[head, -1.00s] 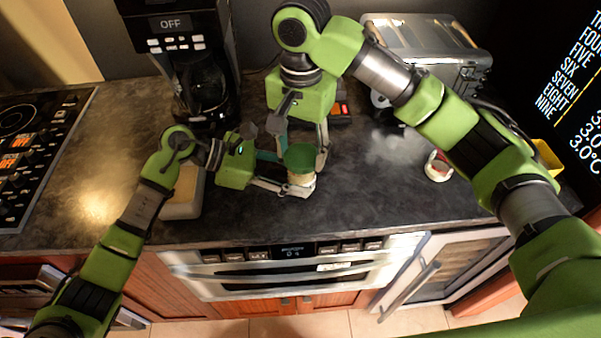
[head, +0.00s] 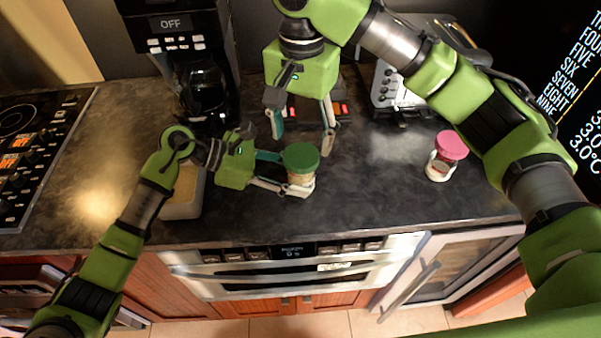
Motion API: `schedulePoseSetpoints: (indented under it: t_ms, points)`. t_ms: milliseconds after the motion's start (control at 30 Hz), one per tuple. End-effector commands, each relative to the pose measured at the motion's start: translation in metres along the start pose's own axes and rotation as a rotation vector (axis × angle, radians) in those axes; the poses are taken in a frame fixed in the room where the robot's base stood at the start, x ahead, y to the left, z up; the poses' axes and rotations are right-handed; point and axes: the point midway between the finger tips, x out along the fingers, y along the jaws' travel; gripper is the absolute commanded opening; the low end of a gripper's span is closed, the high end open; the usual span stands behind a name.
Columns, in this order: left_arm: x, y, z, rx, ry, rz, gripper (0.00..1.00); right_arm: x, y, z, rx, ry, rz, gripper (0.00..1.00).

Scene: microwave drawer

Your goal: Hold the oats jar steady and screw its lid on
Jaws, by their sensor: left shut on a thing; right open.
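The oats jar (head: 300,178) stands on the dark counter, with pale contents showing under its lid. The green lid (head: 300,157) sits on top of the jar and looks level; how tightly it is screwed cannot be told. My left gripper (head: 284,173) is shut on the jar's body from the left. My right gripper (head: 303,132) points down above and behind the jar. Its fingers are spread, empty and clear of the lid.
A second jar with a pink lid (head: 452,146) stands to the right. A toaster (head: 390,85) is at the back right and a coffee maker (head: 200,80) at the back left. A beige block-like thing (head: 186,195) lies behind my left arm. The front counter is clear.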

Motion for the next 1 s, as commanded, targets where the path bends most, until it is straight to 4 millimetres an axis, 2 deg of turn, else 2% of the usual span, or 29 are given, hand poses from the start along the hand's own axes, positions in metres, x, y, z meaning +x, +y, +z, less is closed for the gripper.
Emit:
schedulePoseSetpoints:
  t_ms: [467, 500, 567, 867, 1000]
  points:
    - [-0.0001, 0.0001, 0.0006, 0.001, -0.001, 0.0, 0.03, -0.0042, 0.0003, 0.0, 0.001, 0.0, 0.001, 0.6]
    - [-0.0001, 0.0001, 0.0006, 0.001, -0.001, 0.0, 0.47, -0.0042, 0.0003, -0.0001, 0.0, 0.0, 0.001, 0.6]
    - [-0.0001, 0.0001, 0.0005, 0.001, -0.001, 0.0, 0.61, -0.0042, 0.0003, 0.0, 0.0, 0.0, 0.001, 0.6]
    - [-0.0002, 0.0001, 0.0002, 0.0, 0.0, 0.0, 0.61, -0.0041, 0.0002, 0.0, 0.0, 0.0, 0.001, 0.6]
    - [-0.0073, 0.0006, -0.0004, 0.0, 0.001, 0.002, 0.61, -0.0041, 0.0002, 0.0001, 0.0, 0.0, 0.001, 0.6]
